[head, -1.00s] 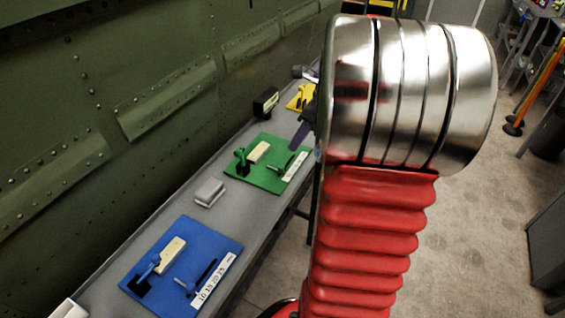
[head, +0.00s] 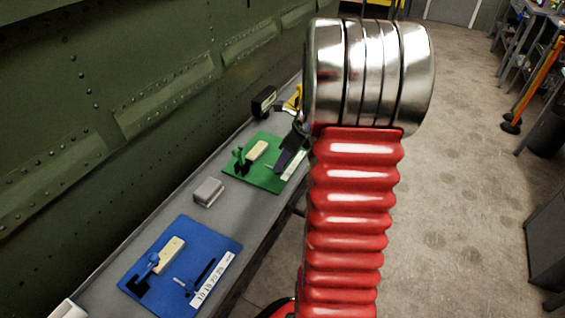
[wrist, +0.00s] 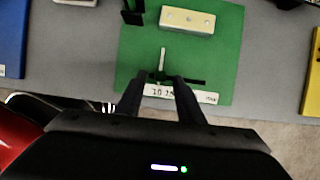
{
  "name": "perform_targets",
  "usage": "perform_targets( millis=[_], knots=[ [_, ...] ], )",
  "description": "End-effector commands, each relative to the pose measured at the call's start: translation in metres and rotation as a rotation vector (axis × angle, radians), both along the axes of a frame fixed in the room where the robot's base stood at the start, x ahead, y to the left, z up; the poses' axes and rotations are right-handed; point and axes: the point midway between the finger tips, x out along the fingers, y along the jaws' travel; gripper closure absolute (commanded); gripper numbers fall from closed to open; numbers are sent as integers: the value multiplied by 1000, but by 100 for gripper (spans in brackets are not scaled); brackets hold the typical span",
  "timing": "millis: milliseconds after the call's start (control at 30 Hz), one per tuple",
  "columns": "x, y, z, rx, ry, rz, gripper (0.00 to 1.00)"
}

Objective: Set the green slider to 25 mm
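The green board (head: 252,178) lies on the grey bench, partly hidden by my arm in the head view. In the wrist view the green board (wrist: 225,50) carries a pale slider handle (wrist: 162,58) standing at a dark slot (wrist: 193,82). A white scale strip (wrist: 207,97) runs along the slot; its numbers are partly covered by my fingers and too blurred to read surely. My gripper (wrist: 161,78) is open, its two dark fingers apart over the strip, one to each side of the handle's line. I cannot tell whether they touch it.
A cream block (wrist: 187,21) and a dark-based green lever (head: 239,160) are on the green board. A blue board (head: 205,250) lies nearer, a grey box (head: 208,192) between. A black display box (head: 264,102) and yellow board (wrist: 312,75) lie beyond. The green fuselage wall (head: 100,120) borders the bench.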

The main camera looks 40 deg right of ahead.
Motion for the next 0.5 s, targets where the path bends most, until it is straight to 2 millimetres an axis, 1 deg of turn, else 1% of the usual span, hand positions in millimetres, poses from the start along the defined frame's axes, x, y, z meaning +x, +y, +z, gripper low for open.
perform_targets(
  millis=[33, 100, 200, 500],
  knots=[
    [3, 1, -7, 2, 1, 1, 66],
    [5, 2, -14, 1, 2, 1, 66],
    [8, 2, -19, 0, 0, 1, 66],
    [9, 3, -22, -1, 0, 1, 66]
  ],
)
